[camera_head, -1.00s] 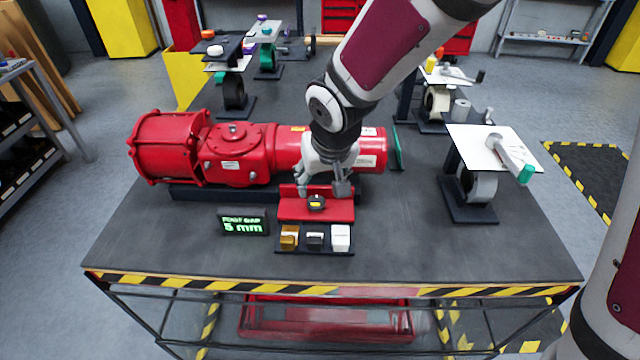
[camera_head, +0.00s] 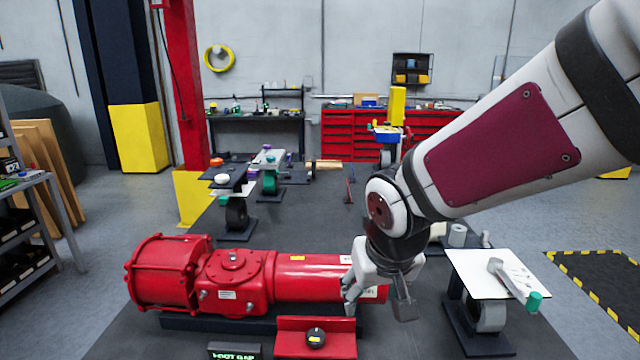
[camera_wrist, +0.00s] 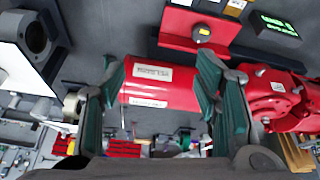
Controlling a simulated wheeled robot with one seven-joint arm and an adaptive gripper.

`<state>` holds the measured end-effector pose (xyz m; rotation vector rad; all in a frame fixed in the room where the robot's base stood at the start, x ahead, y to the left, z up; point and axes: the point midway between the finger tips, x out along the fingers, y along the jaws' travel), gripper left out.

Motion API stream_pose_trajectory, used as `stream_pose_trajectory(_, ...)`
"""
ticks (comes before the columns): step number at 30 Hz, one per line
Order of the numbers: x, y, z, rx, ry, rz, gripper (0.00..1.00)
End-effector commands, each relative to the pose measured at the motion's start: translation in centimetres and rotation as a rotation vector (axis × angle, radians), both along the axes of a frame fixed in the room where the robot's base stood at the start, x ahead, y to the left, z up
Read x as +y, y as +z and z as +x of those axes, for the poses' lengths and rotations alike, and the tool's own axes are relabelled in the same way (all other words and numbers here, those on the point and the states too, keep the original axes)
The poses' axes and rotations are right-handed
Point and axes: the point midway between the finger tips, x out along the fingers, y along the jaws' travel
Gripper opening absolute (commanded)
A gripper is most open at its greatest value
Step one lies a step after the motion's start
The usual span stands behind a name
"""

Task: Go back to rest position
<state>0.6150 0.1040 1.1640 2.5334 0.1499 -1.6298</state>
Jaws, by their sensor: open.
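My gripper (camera_head: 378,300) is open and empty in the head view. It is in front of the right end of the red valve actuator (camera_head: 232,277), to the right of the red stand. In the wrist view, the two green-padded fingers of my gripper (camera_wrist: 160,95) stand wide apart, with the actuator's red cylinder (camera_wrist: 160,82) showing between them. The red stand (camera_head: 290,340) has a black knob-like part (camera_head: 315,337) with a yellow mark on it. The stand also shows in the wrist view (camera_wrist: 188,35).
A white plate on a valve stand (camera_head: 490,272) is right of my gripper. Small valves (camera_head: 237,215) stand at the back left. The green display (camera_head: 235,351) is cut off at the bottom. Clear table surface lies behind the actuator.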

Motion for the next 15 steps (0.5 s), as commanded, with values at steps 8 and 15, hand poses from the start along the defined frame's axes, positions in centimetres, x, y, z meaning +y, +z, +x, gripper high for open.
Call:
stream_pose_trajectory(8,-6.9,5.9,-7.4,-0.030,-0.100,0.001,0.57)
stream_pose_trajectory(15,-9.8,7.9,-14.1,-0.041,-0.144,0.031,0.57)
